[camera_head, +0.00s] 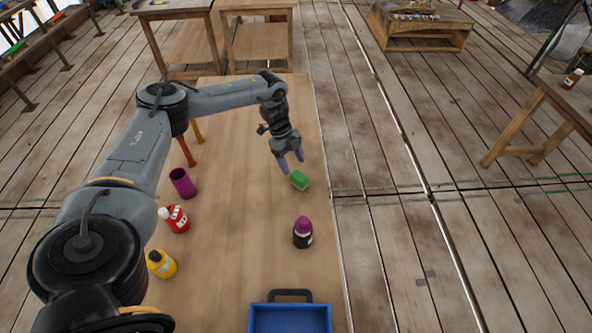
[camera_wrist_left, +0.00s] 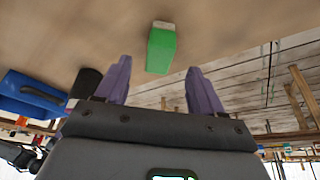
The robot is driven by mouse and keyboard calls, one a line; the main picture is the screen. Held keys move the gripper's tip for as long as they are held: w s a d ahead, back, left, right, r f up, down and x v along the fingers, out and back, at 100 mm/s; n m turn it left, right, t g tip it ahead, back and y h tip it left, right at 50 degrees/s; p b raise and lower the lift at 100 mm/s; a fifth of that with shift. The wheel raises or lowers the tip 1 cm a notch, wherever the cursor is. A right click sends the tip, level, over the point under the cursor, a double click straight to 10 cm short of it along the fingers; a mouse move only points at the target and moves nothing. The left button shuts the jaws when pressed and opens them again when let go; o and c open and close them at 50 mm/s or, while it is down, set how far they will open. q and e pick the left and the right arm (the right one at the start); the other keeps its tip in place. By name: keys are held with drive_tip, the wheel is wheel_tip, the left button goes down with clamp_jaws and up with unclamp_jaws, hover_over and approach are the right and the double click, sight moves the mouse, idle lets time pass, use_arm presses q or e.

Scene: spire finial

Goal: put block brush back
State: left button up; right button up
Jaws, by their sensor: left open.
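The block brush (camera_head: 299,180) is a small green block lying on the wooden table, right of the table's middle. In the left wrist view the brush (camera_wrist_left: 161,48) shows a green body with a pale strip at its far end. My left gripper (camera_head: 292,166) is open with purple fingers, just behind and above the brush in the head view. In the left wrist view the fingertips (camera_wrist_left: 155,78) stand apart and the brush lies beyond them, between their lines. Nothing is between the fingers. My right gripper is not in view.
A dark bottle with a purple cap (camera_head: 303,233) stands in front of the brush. A blue tray (camera_head: 290,318) sits at the near edge. A purple cup (camera_head: 183,183), red bottle (camera_head: 176,219) and yellow bottle (camera_head: 162,264) line the left side. The table's middle is clear.

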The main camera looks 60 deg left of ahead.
use_arm(q)
drive_tip(key=v, duration=0.5)
drive_tip(key=shift+r+p, duration=0.35)
